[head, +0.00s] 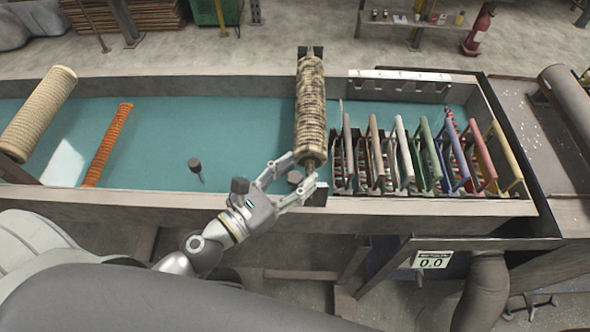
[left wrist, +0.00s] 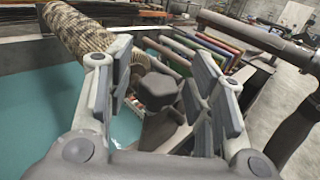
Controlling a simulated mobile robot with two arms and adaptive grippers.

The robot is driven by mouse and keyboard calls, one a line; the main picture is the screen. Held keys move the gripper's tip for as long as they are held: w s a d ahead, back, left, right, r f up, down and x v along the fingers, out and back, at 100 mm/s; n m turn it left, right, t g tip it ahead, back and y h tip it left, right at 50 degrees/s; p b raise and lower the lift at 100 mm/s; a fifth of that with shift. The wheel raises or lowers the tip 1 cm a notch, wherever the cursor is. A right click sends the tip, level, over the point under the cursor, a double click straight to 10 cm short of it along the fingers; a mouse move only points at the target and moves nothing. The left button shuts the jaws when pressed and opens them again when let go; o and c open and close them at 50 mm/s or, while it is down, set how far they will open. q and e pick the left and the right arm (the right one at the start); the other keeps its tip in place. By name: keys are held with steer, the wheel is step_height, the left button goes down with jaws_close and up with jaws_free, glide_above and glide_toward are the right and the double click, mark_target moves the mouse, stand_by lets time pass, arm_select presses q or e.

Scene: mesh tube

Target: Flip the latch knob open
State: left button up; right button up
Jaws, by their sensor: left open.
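My left gripper (head: 302,171) is open at the near end of a mottled mesh-covered roller (head: 311,105) in the head view. A dark latch knob (head: 294,178) shows between its fingers. In the left wrist view the dark, blocky knob (left wrist: 158,90) stands between the two open pairs of finger pads, with a gap visible on each side. The mesh roller (left wrist: 80,32) lies beyond the left finger there. The knob's lower part and base are partly hidden, and I cannot tell whether a finger touches it. My right gripper is not in view.
The roller spans a long trough with a teal floor (head: 240,118). Several coloured frames (head: 398,150) stand close on the right. Another dark knob (head: 195,164), an orange ribbed rod (head: 107,143) and a beige roller (head: 38,112) are on the left. The trough's near wall (head: 140,203) lies below my arm.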

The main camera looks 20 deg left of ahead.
arm_select(q)
steer(key=c, duration=1)
steer(key=shift+c, duration=0.3)
